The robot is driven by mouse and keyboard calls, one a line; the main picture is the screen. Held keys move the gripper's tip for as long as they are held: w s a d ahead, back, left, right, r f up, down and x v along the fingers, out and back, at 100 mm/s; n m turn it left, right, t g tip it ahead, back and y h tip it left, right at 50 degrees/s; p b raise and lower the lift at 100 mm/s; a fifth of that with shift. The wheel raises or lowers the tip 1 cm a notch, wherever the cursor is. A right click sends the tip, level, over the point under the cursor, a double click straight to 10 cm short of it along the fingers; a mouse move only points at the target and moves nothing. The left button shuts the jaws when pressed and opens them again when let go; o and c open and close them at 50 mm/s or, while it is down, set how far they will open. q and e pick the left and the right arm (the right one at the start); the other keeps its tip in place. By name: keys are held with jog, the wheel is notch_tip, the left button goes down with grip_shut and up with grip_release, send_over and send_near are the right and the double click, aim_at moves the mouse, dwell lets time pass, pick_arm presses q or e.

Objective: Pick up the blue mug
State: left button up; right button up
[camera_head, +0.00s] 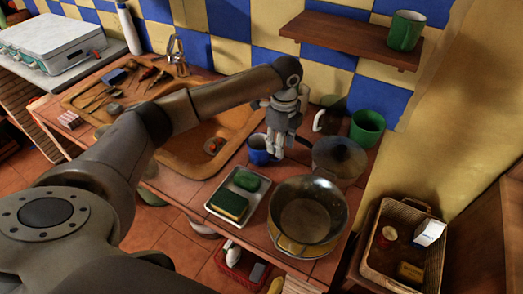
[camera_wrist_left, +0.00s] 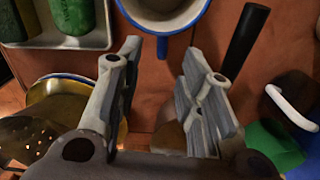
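The blue mug (camera_head: 257,151) stands on the brown tiled counter (camera_head: 188,188), to the left of my left gripper (camera_head: 275,152) in the head view. In the left wrist view the mug (camera_wrist_left: 150,22) is at the top, with a white inside and a blue rim. Its handle, at the lower side of the rim, points toward the gap between the fingertips of my left gripper (camera_wrist_left: 161,55). The fingers are apart with nothing held between them. I cannot tell whether a finger touches the handle. My right gripper shows in neither view.
A large pan (camera_head: 308,212), a dark lid (camera_head: 340,160) and a green pot (camera_head: 367,128) crowd the right. The sink (camera_head: 185,158) lies to the left. A shelf (camera_head: 345,38) hangs above.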

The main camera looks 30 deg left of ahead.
pick_arm(q)
notch_tip(320, 180, down, 4)
jog(key=shift+f+p, duration=0.15)
jog(key=shift+p, duration=0.8)
jog(key=shift+w+f, duration=0.1)
jog(key=shift+f, duration=0.5)
grip_shut()
